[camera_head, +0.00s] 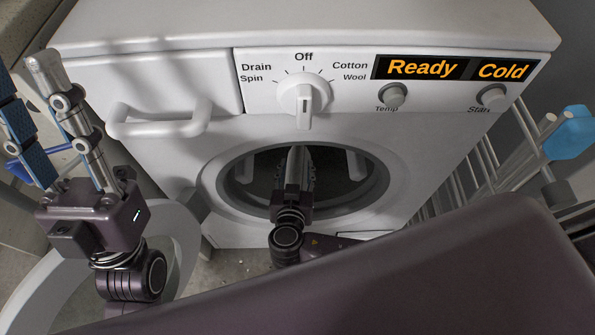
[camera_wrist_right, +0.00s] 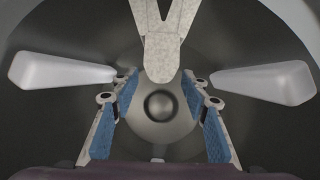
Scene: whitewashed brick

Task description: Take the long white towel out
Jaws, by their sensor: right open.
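A pale, speckled, forked strip that looks like the white towel (camera_wrist_right: 163,55) hangs from the top of the drum in the right wrist view. In the head view I cannot make it out. My right gripper (camera_wrist_right: 163,84) is open, its blue-padded fingers apart on either side below the strip, with nothing between them. In the head view my right gripper (camera_head: 298,165) reaches through the round opening of the white washing machine (camera_head: 222,130). My left gripper (camera_head: 24,75) is raised at the left, its fingers apart and empty.
The round door (camera_head: 183,250) stands open at the lower left. Two pale drum paddles stick inward, left (camera_wrist_right: 62,72) and right (camera_wrist_right: 265,83). A white rack (camera_head: 480,170) with a blue item (camera_head: 568,132) stands at the right. The dial (camera_head: 304,95) is on the front panel.

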